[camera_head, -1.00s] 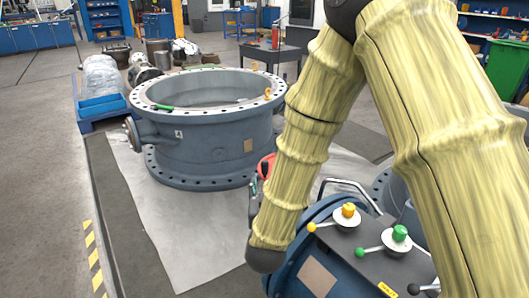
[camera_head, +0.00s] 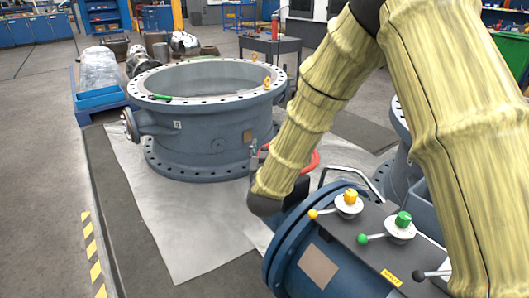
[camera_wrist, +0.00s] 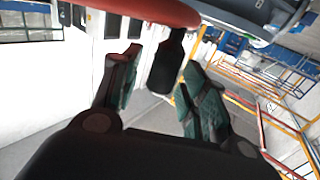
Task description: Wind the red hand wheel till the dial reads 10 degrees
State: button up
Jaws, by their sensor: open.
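The red hand wheel (camera_head: 314,162) shows in the head view as a short red arc beside my forearm, which hides most of it. In the wrist view its red rim (camera_wrist: 150,9) crosses the top. A black handle (camera_wrist: 165,66) hangs from the rim between the fingers of my gripper (camera_wrist: 161,72). The fingers have dark green pads and are open, with a gap visible on the handle's left; contact on the right is unclear. In the head view my gripper is mostly hidden behind the forearm. I cannot make out the dial in either view.
A blue-grey valve housing (camera_head: 325,240) with a yellow knob (camera_head: 350,197), a green knob (camera_head: 403,219) and a bent metal handle (camera_head: 345,170) stands close beside my arm. A large flanged valve ring (camera_head: 205,145) stands behind left on a pale sheet (camera_head: 185,240). Floor at left is clear.

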grip_shut()
jog(key=shift+d, duration=0.15)
dwell(0.4)
